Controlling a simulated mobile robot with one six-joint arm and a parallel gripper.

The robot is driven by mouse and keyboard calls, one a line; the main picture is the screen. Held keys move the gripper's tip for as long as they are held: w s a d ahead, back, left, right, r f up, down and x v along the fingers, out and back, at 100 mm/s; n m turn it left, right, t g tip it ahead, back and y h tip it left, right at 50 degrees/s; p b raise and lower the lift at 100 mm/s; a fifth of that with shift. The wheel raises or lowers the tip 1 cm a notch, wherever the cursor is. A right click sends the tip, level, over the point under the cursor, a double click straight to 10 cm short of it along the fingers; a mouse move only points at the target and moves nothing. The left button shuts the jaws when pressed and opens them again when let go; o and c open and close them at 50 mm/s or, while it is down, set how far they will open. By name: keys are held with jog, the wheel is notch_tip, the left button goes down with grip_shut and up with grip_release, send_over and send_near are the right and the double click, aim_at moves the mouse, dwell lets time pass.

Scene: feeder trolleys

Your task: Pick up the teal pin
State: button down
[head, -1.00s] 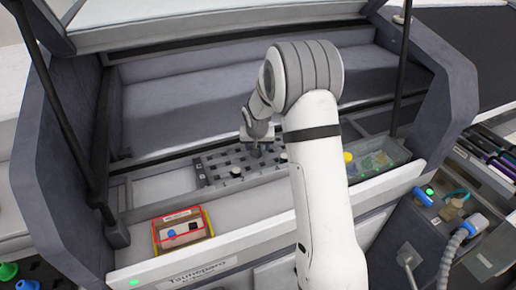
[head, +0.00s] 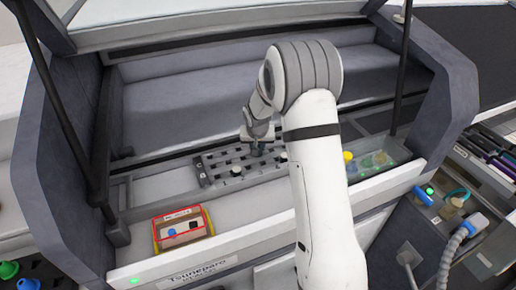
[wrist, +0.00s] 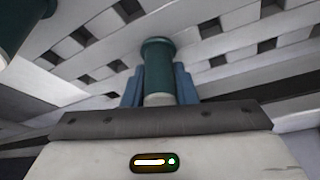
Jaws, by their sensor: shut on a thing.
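The teal pin (wrist: 158,68) shows in the wrist view, dark teal with a rounded rim and a paler band near my gripper. Blue finger pads stand on both sides of it, and my gripper is shut on it. In the head view my gripper (head: 257,148) is low over the grey slotted tray (head: 212,163). The pin is too small there to make out clearly. I cannot tell whether the pin is clear of its slot.
Light-topped pins stand in the tray at its front left (head: 236,171) and beside my arm (head: 283,157). A red-edged box (head: 183,230) lies on the front ledge. Another dark teal piece (wrist: 18,25) is at the wrist view's top left. Black struts flank the opening.

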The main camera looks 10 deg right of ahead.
jog(key=shift+r, duration=0.75)
jog(key=shift+s+a+f+t+h+b, duration=0.2)
jog(key=shift+a+t+h+b, duration=0.3)
jog(key=shift+b, duration=0.9)
jog(key=h+b, duration=0.1)
jog(key=b, duration=0.1)
jog(key=t+b, duration=0.1)
jog(key=b, duration=0.1)
jog(key=shift+s+a+f+h+b, duration=0.2)
jog(key=shift+s+h+b, duration=0.1)
jog(key=shift+h, duration=0.1)
notch_tip(320, 180, up, 6)
jog(key=a+p, duration=0.1)
jog(key=s+a+r+g+y+b, duration=0.1)
jog(key=s+a, duration=0.5)
jog(key=a, duration=0.3)
jog(key=s+a+r+y, duration=0.1)
jog(key=s+a, duration=0.5)
jog(key=a, duration=0.2)
jog(key=shift+s+a+r+g+y+b, duration=0.2)
jog(key=shift+s+a+g+y+b, duration=0.05)
jog(key=shift+a+g+y+b, duration=0.15)
